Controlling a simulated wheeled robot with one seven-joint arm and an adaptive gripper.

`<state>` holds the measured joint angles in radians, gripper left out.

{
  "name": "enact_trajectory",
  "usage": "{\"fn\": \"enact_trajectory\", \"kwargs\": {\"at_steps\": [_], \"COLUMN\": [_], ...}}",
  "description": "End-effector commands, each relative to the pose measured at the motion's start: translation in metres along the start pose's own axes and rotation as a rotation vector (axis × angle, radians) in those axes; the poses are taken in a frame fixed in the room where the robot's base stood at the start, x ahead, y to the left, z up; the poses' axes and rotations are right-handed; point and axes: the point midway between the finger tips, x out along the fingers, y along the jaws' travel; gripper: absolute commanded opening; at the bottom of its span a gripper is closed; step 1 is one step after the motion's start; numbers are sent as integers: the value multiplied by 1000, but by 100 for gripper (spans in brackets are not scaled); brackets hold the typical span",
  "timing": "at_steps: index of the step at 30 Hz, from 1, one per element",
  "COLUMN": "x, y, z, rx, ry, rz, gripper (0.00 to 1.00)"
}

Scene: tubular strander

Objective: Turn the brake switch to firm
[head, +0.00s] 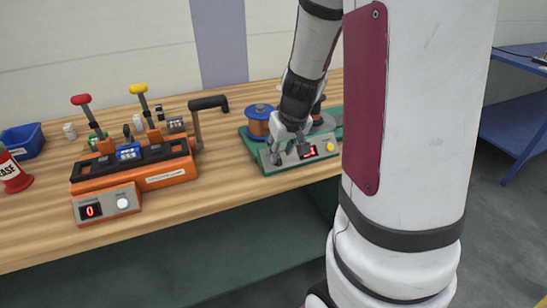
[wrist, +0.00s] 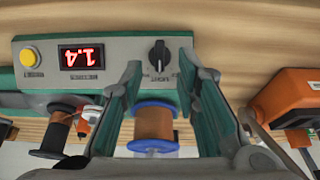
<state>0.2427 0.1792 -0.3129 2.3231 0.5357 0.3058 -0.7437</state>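The brake switch (wrist: 157,54) is a small black knob with a pale pointer line, on the grey front panel of the green machine. The wrist view shows it upside down, and its label is too small to read surely. My gripper (wrist: 159,68) is open, with one finger to each side of the knob in that view. The fingers do not visibly touch it. In the head view, my gripper (head: 289,153) is over the left part of the panel (head: 268,166) and hides the knob.
The panel also has a red digit display (wrist: 82,57) and a yellow button (wrist: 27,58). Spools, one with a blue flange (head: 258,112), stand behind it. An orange lever unit (head: 165,177) with a black-gripped crank (head: 208,103) stands left on the wooden bench (head: 215,200).

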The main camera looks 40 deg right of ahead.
Motion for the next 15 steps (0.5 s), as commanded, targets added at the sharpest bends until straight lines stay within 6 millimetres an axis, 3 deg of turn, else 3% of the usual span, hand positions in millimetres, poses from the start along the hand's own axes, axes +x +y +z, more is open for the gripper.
{"fn": "enact_trajectory", "kwargs": {"at_steps": [1,6,15], "x": [11,26,30], "y": [0,0,0], "z": [1,0,0], "rx": [4,2,1], "ry": [-3,-1,0], "rz": [0,0,0], "gripper": [29,29,29]}}
